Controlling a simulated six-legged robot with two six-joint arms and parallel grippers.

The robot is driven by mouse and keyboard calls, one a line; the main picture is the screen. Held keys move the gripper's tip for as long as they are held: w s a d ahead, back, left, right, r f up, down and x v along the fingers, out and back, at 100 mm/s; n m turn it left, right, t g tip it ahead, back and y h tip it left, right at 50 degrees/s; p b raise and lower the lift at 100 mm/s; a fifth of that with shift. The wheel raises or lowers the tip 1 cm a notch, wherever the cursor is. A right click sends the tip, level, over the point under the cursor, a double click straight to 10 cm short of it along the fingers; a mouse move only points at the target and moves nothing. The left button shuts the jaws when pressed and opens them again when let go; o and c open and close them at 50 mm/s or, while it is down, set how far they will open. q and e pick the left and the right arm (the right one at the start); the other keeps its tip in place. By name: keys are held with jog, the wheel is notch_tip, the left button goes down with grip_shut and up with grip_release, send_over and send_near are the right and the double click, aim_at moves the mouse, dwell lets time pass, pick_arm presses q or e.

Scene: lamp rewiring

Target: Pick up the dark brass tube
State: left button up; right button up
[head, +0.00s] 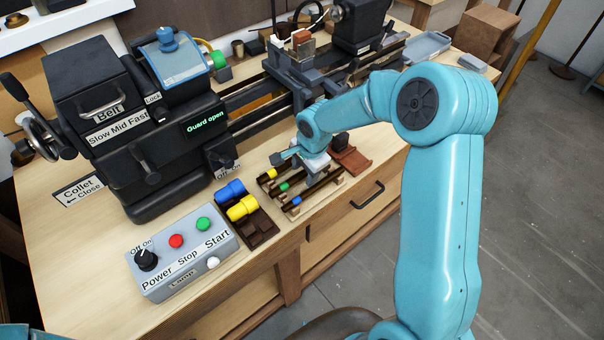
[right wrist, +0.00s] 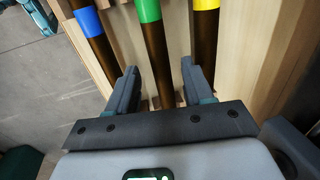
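Three dark brass tubes lie side by side on a wooden rack (head: 318,196), with a yellow, a green and a blue band. In the right wrist view they are the blue-banded tube (right wrist: 102,45), the green-banded tube (right wrist: 152,45) and the yellow-banded tube (right wrist: 203,45). My right gripper (right wrist: 158,72) is open, its fingers on either side of the green-banded tube, with gaps on both sides. How far it is above the tube I cannot tell. In the head view my right gripper (head: 287,159) is over the rack and hides part of the tubes. My left gripper is not in view.
A black lathe headstock (head: 140,120) with its guard open stands behind the rack. A grey control box (head: 182,262) and a brown tray with blue and yellow pieces (head: 262,228) are to the left.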

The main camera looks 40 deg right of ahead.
jog(key=shift+w, duration=0.1)
grip_shut()
